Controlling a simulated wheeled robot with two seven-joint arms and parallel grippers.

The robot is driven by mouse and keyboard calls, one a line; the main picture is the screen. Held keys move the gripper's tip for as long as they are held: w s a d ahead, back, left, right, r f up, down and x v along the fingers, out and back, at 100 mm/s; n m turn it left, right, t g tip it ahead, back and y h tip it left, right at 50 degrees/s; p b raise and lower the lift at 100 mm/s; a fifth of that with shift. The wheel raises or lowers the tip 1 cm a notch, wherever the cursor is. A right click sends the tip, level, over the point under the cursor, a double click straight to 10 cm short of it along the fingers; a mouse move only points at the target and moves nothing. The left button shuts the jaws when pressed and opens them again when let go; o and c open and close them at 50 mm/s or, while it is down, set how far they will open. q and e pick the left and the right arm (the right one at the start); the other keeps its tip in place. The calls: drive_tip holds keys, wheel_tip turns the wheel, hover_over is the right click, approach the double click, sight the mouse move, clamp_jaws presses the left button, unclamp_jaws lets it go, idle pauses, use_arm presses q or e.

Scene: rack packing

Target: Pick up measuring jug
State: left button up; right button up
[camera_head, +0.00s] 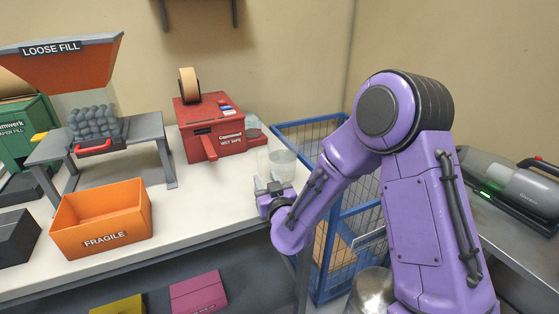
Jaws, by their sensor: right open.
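A clear measuring jug (281,162) stands upright near the right end of the white table, beyond my right gripper. My right gripper (272,186) is open, just on the near side of the jug, and overlaps its lower part in the view. I cannot tell whether the fingers touch the jug or stand around it. The jug's base is partly hidden by the gripper. My left gripper is not in view.
A red tape dispenser (212,125) stands left of the jug. An orange box (101,220) marked FRAGILE sits on the white table (200,215) at the front left. A blue wire cage (335,235) stands beside the table's right end. The tabletop between box and jug is clear.

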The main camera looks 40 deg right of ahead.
sight(261, 173)
drive_tip(key=x, duration=0.3)
drive_tip(key=shift+w+a, duration=0.1)
drive_tip(key=shift+a, duration=0.05)
clamp_jaws()
idle(1.2)
